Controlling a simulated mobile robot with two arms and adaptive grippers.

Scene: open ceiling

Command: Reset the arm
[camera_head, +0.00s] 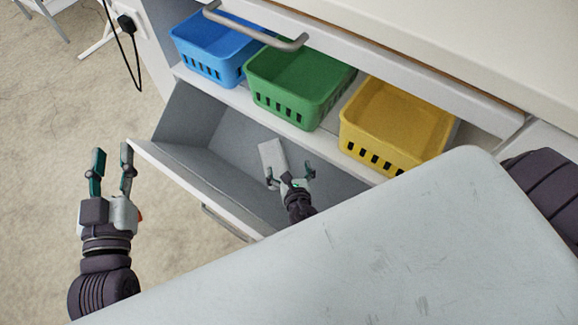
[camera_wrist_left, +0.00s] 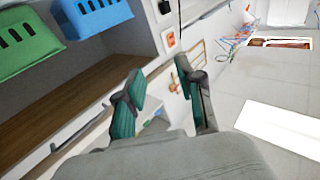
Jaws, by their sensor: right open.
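My left gripper (camera_head: 112,172) is at the left of the head view, over the floor and left of the open drawer. It is open and empty, and its fingers also show in the left wrist view (camera_wrist_left: 160,97). My right gripper (camera_head: 289,172) is inside the open lower drawer (camera_head: 185,170), with its fingers apart. A pale white block-like object (camera_head: 271,155) lies in the drawer just beyond its fingertips. I cannot tell whether they touch. Part of the right arm is hidden behind a pale grey surface.
A blue basket (camera_head: 208,72), a green basket (camera_head: 285,112) and a yellow basket (camera_head: 385,145) stand on the shelf above the drawer. An upper drawer front with a handle (camera_head: 255,30) overhangs them. The pale grey surface (camera_head: 400,260) fills the lower right. Floor at the left is clear.

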